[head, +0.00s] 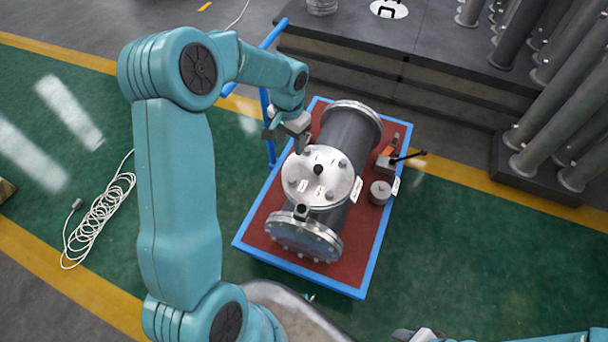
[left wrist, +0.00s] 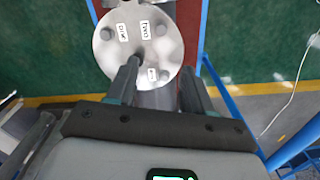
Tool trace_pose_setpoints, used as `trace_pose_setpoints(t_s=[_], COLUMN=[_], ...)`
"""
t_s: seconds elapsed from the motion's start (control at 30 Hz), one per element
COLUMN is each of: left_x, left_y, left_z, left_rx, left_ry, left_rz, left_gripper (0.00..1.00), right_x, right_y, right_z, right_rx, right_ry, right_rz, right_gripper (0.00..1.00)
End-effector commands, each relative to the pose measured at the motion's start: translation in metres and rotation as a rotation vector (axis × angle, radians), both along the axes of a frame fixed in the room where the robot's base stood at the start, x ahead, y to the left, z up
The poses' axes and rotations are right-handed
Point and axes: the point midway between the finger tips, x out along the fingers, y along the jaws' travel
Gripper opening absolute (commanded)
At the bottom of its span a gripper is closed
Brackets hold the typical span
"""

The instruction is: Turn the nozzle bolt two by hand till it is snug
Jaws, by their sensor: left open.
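The flanged shell (head: 352,128) is a dark grey cylinder lying on a red-topped cart. Its round silver nozzle cover (head: 330,190) faces up, with several bolt heads around the rim, a dark centre and small white labels. The cover also shows in the left wrist view (left wrist: 120,62). My right gripper (head: 418,335) is only partly visible at the bottom edge.
The blue-framed cart (head: 262,225) also carries a small grey cylinder (head: 380,192) and an orange-and-black tool (head: 388,158) right of the shell. A coiled white cable (head: 98,222) lies on the green floor. Grey pipes (head: 560,120) stand at the right.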

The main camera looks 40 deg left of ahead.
Motion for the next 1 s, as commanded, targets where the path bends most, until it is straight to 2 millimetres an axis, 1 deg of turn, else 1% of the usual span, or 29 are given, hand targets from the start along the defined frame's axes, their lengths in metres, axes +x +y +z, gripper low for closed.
trace_pose_setpoints(t_s=[0.07, 0.17, 0.27, 0.5, 0.6, 0.7, 0.83, 1.0], left_x=[-0.002, -0.005, -0.006, -0.005, -0.004, -0.003, -0.001, -0.001], left_y=[0.003, 0.005, 0.005, 0.004, 0.003, 0.002, 0.001, 0.001], left_z=[-0.005, -0.02, -0.042, -0.1, -0.122, -0.14, -0.155, -0.162], left_rx=[0.001, -0.001, -0.001, -0.002, -0.002, -0.002, -0.001, 0.0], left_ry=[0.004, 0.006, 0.007, 0.007, 0.005, 0.003, 0.002, 0.0], left_rz=[0.005, 0.008, 0.01, 0.01, 0.008, 0.008, 0.007, 0.005], left_gripper=[0.51, 0.51, 0.51, 0.51, 0.51, 0.51, 0.51, 0.51], right_x=[0.0, 0.0, 0.0, 0.0, 0.0, 0.0, 0.0, 0.0], right_y=[0.0, 0.0, 0.0, 0.0, 0.0, 0.0, 0.0, 0.0], right_z=[0.0, 0.0, 0.001, 0.002, 0.003, 0.003, 0.003, 0.003], right_rx=[0.0, 0.0, 0.0, 0.0, 0.0, 0.0, 0.0, 0.0], right_ry=[0.0, 0.0, 0.0, 0.0, 0.0, 0.0, 0.0, 0.0], right_rz=[0.0, 0.0, 0.0, 0.0, 0.0, 0.0, 0.0, 0.0], right_gripper=[0.43, 0.43, 0.43, 0.43, 0.43, 0.43, 0.43, 0.43])
